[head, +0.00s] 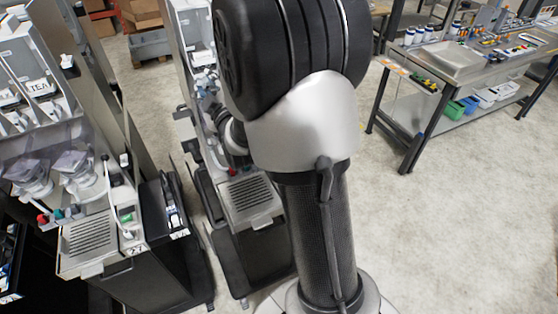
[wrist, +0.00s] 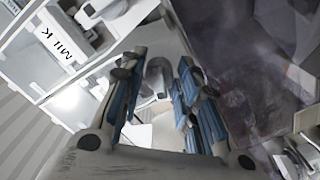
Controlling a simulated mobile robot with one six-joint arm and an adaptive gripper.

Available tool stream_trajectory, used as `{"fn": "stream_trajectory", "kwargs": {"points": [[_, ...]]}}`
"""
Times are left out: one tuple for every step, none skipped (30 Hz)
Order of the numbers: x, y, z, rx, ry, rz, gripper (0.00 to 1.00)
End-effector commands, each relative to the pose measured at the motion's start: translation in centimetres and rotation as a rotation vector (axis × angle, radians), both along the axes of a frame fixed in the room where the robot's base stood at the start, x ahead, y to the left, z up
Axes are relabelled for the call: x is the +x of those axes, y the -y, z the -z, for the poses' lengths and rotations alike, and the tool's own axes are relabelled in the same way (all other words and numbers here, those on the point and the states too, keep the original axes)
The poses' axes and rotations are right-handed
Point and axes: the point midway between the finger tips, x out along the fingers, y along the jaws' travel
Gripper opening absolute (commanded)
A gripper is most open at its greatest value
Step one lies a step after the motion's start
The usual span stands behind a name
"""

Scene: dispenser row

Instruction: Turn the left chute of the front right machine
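The right machine (head: 250,198) of the front pair stands partly behind my arm in the head view; its chutes are mostly hidden there. In the wrist view, a white panel with a MILK label (wrist: 62,46) is at upper left. A pale, curved chute-like part (wrist: 158,72) shows between the fingers of my gripper (wrist: 160,98). The fingers have blue pads and stand apart, one on each side of this part. I cannot tell whether they touch it, or which chute it is.
Another machine (head: 90,235) with a TEA label stands close on the left, with a narrow gap between. A workbench (head: 455,62) with tools and bins is at upper right. Boxes and a grey crate (head: 150,45) lie at the back. The floor at right is clear.

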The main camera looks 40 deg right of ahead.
Motion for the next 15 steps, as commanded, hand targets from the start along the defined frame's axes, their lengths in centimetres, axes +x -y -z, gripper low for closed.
{"fn": "stream_trajectory", "kwargs": {"points": [[0.0, 0.0, -0.5, 0.040, 0.007, 0.000, 0.30], [0.0, 0.0, -0.5, 0.066, 0.014, 0.000, 0.30], [0.0, 0.0, -0.5, 0.100, 0.023, 0.001, 0.30], [0.0, 0.0, -0.5, 0.125, 0.032, 0.001, 0.30], [0.0, 0.0, -0.5, 0.151, 0.037, 0.001, 0.30], [-0.1, 0.0, -0.5, 0.184, 0.048, 0.001, 0.30], [-0.5, -0.1, -0.4, 0.191, 0.053, 0.001, 0.30], [-1.2, -0.3, -0.2, 0.186, 0.055, 0.001, 0.30], [-2.1, -0.5, -0.1, 0.185, 0.054, 0.001, 0.30], [-2.7, -0.7, 0.0, 0.184, 0.053, 0.002, 0.30], [-3.3, -0.9, 0.1, 0.185, 0.052, 0.002, 0.30], [-4.0, -1.1, 0.0, 0.184, 0.053, 0.002, 0.30], [-4.6, -1.2, 0.0, 0.183, 0.054, 0.002, 0.30], [-5.2, -1.4, 0.1, 0.183, 0.053, 0.002, 0.30], [-6.0, -1.6, 0.0, 0.183, 0.053, 0.002, 0.30]]}}
